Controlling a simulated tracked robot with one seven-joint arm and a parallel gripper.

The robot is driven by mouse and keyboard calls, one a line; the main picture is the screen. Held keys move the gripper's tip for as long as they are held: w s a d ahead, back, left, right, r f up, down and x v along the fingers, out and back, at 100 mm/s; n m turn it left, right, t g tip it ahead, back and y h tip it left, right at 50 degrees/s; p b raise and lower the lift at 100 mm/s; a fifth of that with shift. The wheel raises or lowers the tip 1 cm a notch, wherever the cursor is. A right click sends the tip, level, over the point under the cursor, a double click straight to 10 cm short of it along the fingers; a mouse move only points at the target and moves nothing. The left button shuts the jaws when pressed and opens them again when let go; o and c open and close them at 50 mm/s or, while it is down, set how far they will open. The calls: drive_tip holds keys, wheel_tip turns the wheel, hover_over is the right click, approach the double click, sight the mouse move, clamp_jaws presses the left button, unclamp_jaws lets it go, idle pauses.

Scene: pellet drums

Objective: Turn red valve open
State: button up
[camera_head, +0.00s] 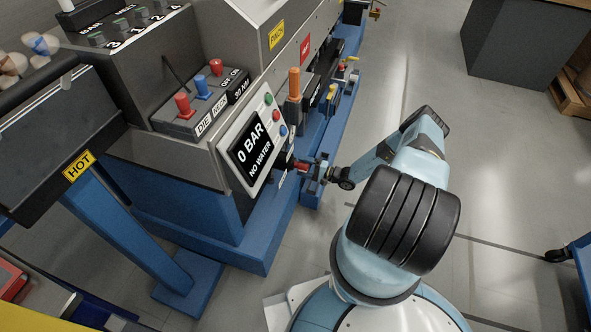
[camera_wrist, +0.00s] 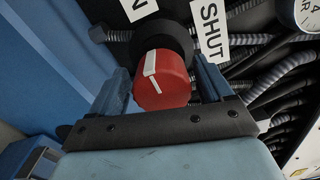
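The red valve knob (camera_wrist: 172,88) has a white line on its face and sits on a black round base (camera_wrist: 163,40). In the wrist view its line points roughly up. A SHUT label (camera_wrist: 210,30) is up and right of it; a cut-off label ending in N (camera_wrist: 137,8) is up and left. My gripper (camera_wrist: 163,85) has one finger on each side of the knob; I cannot tell whether they press on it. In the head view my gripper (camera_head: 318,170) is at the machine's lower side, by the red knob (camera_head: 301,166).
A panel (camera_head: 252,148) reads 0 BAR, NO WATER, just above my gripper. Grey corrugated hoses (camera_wrist: 265,85) and a gauge (camera_wrist: 309,14) lie right of the knob. A blue machine frame (camera_head: 235,228) is close by.

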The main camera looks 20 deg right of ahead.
drive_tip(key=v, duration=1.3)
drive_tip(key=shift+s+d, duration=0.25)
drive_tip(key=shift+d, duration=0.1)
drive_tip(key=shift+f, duration=0.1)
